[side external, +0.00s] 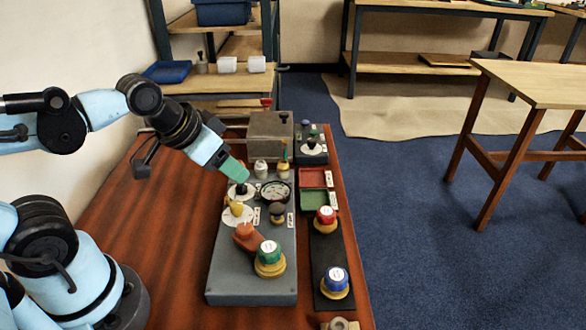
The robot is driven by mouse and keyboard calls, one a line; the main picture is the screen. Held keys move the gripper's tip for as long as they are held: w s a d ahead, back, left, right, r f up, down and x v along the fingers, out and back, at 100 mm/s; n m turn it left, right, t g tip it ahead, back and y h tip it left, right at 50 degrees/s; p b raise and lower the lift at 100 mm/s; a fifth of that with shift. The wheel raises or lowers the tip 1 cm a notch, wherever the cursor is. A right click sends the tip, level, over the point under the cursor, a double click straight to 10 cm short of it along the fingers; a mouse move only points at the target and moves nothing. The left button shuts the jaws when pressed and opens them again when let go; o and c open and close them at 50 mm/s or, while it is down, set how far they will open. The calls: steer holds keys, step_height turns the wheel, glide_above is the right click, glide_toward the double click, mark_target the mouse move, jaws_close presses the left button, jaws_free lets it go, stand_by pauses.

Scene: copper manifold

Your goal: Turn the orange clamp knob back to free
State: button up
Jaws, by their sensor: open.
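The orange clamp knob (246,236) stands on the near part of a grey panel (232,284), left of a green-capped knob on a yellow base (269,259). My gripper (236,174) points down and right over the far part of the panel, beyond the orange knob and apart from it. Its green fingers are seen from the side, and nothing shows held in them. The exact gap between the fingers is hard to make out. The clamp's marking, if any, is too small to read.
A yellow knob (236,208) and a dark knob (277,210) stand just beyond the orange one. Red-capped (325,217) and blue-capped (334,281) knobs stand on a black strip at right. A grey box (270,134) is behind. The wooden table (135,226) is clear at left.

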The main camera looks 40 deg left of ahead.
steer(key=m, duration=0.1)
steer(key=m+g+h, duration=0.3)
steer(key=m+g, duration=0.1)
steer(key=m, duration=0.5)
glide_toward(244, 226)
steer(key=shift+x, duration=4.15)
steer(key=c, duration=1.1)
steer(key=shift+o, duration=0.2)
